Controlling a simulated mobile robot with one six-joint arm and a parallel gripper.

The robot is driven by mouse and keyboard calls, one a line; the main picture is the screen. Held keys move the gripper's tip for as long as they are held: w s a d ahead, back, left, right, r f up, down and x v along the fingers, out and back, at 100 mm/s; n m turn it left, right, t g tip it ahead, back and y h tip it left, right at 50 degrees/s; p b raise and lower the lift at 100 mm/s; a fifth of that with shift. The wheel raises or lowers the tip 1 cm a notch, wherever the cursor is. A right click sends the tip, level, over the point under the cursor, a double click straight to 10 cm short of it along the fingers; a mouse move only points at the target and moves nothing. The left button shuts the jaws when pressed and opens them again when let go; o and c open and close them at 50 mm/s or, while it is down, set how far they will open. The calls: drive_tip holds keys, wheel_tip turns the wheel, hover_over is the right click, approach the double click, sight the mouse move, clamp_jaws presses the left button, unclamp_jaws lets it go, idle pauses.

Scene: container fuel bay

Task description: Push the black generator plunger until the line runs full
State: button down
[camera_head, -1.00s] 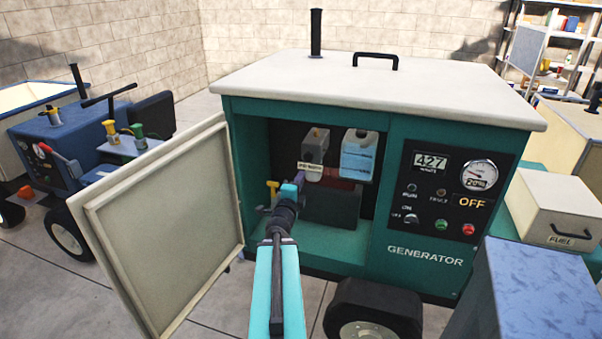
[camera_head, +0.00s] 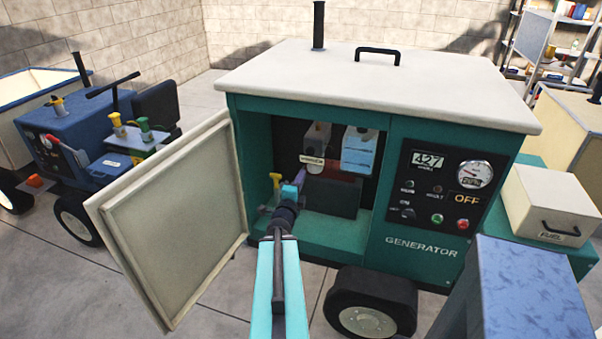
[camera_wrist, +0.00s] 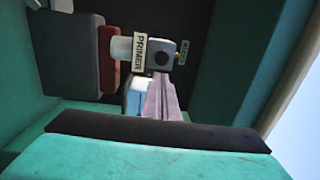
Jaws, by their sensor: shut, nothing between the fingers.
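The teal generator (camera_head: 425,190) stands with its side door (camera_head: 165,220) open. My gripper (camera_head: 299,177) reaches into the open bay. In the wrist view its purple fingers (camera_wrist: 162,82) are shut and empty, with the tips just below the plunger in the picture. I cannot tell whether they touch it. In the head view the plunger cannot be made out, and no fuel line is clear.
A grey container (camera_head: 317,135) and a translucent bottle with blue liquid (camera_head: 359,150) hang in the bay. A yellow-handled valve (camera_head: 276,178) is left of my gripper. The control panel (camera_head: 437,192) reads OFF. The door and bay walls leave narrow room around my arm.

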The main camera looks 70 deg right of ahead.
drive_tip(key=shift+a+p, duration=0.5)
drive_tip(key=shift+p, duration=0.75)
